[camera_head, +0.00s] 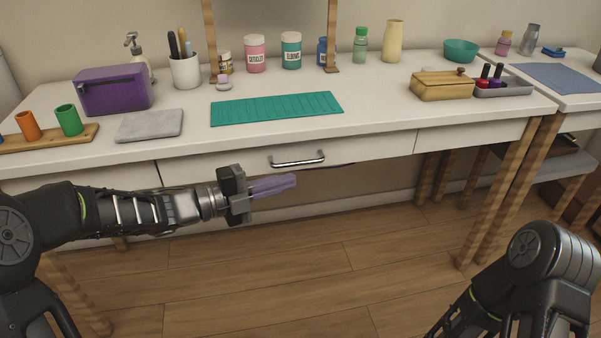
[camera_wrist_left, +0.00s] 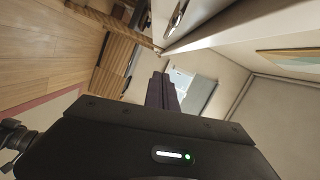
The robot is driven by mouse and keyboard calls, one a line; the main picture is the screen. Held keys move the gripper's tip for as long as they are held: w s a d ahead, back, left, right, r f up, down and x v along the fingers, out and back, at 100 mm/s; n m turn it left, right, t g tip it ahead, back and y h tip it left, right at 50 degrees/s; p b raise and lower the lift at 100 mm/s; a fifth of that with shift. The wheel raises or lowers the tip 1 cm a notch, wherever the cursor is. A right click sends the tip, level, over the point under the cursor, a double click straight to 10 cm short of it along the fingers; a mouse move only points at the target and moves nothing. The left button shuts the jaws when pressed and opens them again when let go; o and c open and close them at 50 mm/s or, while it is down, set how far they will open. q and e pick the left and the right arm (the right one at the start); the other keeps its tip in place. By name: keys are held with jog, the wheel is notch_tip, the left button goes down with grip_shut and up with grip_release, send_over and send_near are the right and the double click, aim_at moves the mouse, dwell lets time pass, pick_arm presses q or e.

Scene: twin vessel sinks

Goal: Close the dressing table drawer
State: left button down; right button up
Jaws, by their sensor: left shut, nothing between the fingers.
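The white dressing table (camera_head: 365,128) has a middle drawer (camera_head: 220,165) with a silver bar handle (camera_head: 298,160). Its front looks nearly level with the neighbouring panels; I cannot tell whether a small gap remains. My left gripper (camera_head: 292,181) is shut and empty, its purple-grey fingers pointing right, just below and in front of the handle. I cannot tell whether it touches the drawer. In the left wrist view the fingers (camera_wrist_left: 160,88) are together, and the handle (camera_wrist_left: 176,15) shows at the top. My right arm shows at lower right; its gripper is out of view.
The tabletop holds a purple box (camera_head: 113,90), a grey slab (camera_head: 150,125), a teal mat (camera_head: 277,107), a wooden box (camera_head: 442,88) and several jars and bottles along the back. Wooden legs (camera_head: 500,190) stand at the right. The floor (camera_head: 270,275) in front is clear.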

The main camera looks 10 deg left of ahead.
pick_arm(q)
jog(key=shift+v, duration=1.7)
pick_arm(e)
jog(key=shift+s+a+r, duration=0.1)
jog(key=shift+r, duration=0.3)
pick_arm(q)
jog(key=shift+f, duration=0.1)
